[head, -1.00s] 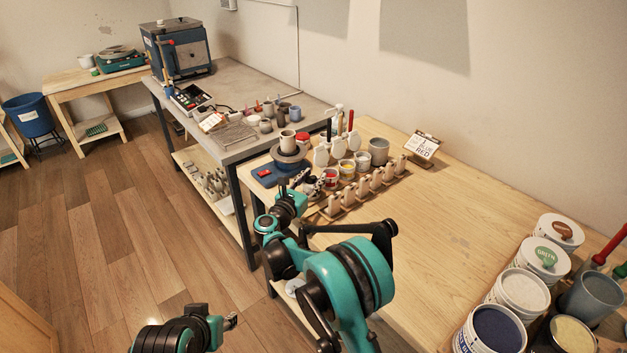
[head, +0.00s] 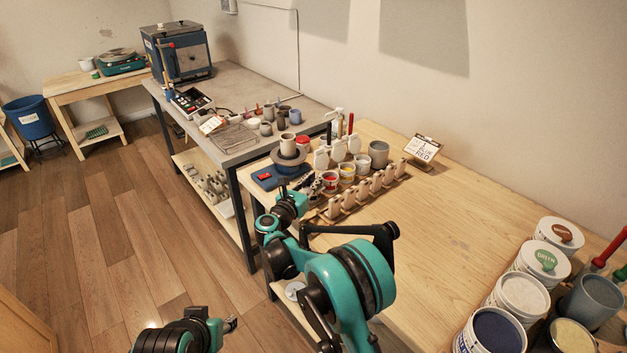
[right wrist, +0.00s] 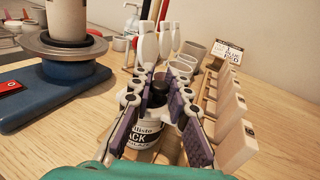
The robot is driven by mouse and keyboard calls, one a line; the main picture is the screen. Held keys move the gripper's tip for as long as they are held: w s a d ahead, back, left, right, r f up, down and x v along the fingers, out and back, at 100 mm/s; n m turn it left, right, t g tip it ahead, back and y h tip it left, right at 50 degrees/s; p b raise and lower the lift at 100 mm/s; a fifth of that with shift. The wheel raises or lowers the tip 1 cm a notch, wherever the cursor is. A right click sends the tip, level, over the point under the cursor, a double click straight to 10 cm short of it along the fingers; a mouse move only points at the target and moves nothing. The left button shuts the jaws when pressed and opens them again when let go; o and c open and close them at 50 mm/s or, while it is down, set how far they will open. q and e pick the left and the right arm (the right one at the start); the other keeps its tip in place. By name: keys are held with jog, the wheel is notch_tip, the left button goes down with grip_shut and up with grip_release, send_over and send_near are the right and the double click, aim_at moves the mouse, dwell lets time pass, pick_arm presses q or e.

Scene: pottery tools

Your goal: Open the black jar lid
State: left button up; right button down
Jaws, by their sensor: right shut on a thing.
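In the right wrist view the black jar (right wrist: 143,137) stands upright on the wooden table, with a white label ending in "ACK". Its dark lid knob (right wrist: 159,87) shows between the purple-padded fingers of my right gripper (right wrist: 161,92). The gripper is shut on the lid from above; the fingers hide much of the lid, and I cannot tell whether a gap separates it from the jar. In the head view my right gripper (head: 312,185) is small beside the paint jars, and the black jar is largely hidden. My left gripper (head: 230,325) is low in the head view, away from the table; its jaws are unclear.
A blue banding wheel (right wrist: 62,88) carrying a clay pot stands left of the jar. A wooden rack (head: 362,192) stands close on the right. Red (head: 329,179) and yellow (head: 347,171) paint jars are nearby. Large buckets (head: 522,292) occupy the near right; mid-table is clear.

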jog(key=n+p, duration=0.1)
jog(key=r+n+g+p, duration=0.1)
jog(key=shift+w+a+r+n, duration=0.2)
jog(key=shift+w+a+n, duration=0.1)
jog(key=shift+w+n, duration=0.1)
jog(key=shift+w+a+r+n+g+p, duration=0.15)
jog(key=shift+w+a+n+g+p, duration=0.1)
jog(key=shift+n+g+p, duration=0.25)
jog(key=shift+w+a+r+n+g+p, duration=0.1)
jog(key=shift+w+n+g+p, duration=0.15)
jog(key=shift+n, duration=0.45)
jog(key=c, duration=1.5)
grip_release()
jog(key=shift+o, duration=0.2)
jog(key=v, duration=1.2)
